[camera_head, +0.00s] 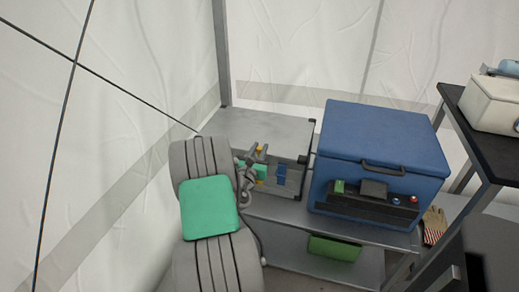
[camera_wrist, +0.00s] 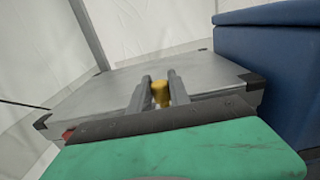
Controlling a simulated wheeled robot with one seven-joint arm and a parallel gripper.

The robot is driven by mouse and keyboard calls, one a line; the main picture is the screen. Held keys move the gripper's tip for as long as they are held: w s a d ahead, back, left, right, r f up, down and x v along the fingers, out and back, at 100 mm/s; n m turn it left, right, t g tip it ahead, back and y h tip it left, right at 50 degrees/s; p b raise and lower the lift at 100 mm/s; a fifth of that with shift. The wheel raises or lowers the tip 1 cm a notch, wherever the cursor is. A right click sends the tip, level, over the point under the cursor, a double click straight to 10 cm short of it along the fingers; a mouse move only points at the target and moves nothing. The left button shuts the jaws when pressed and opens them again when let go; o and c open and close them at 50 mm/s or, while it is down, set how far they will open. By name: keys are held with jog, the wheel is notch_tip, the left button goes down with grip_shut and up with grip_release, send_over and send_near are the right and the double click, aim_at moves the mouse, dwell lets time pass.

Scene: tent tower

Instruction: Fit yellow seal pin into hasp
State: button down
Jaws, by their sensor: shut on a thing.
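The yellow seal pin (camera_wrist: 160,93) is between the two grey fingers of my gripper (camera_wrist: 161,90) in the wrist view. The fingers are shut on it, and only its top part shows. In the head view the pin (camera_head: 259,149) is a small yellow spot at my gripper (camera_head: 257,153). My gripper is at the front edge of a grey metal case (camera_head: 270,130), whose flat lid also fills the middle of the wrist view (camera_wrist: 120,88). A blue part (camera_head: 281,173) shows on the case front. I cannot make out the hasp; my gripper and arm cover part of that front.
A blue cool box (camera_head: 385,135) stands close right of the case, and its side shows in the wrist view (camera_wrist: 275,55). Both rest on a grey shelf (camera_head: 290,211). A green box (camera_head: 334,247) lies below. A black table (camera_head: 490,150) is at right; tent walls close in behind.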

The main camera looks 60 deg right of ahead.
jog(key=shift+f+b, duration=1.05)
jog(key=shift+f, duration=0.45)
jog(key=c, duration=1.2)
grip_release()
jog(key=shift+f, duration=0.1)
jog(key=shift+c, duration=0.2)
jog(key=shift+o, duration=0.5)
jog(key=shift+s+a+f, duration=0.1)
jog(key=shift+f, duration=0.05)
jog(key=shift+a, duration=0.35)
jog(key=s+a, duration=0.1)
jog(key=a, duration=0.5)
jog(key=shift+a+r, duration=0.3)
jog(key=shift+a, duration=0.1)
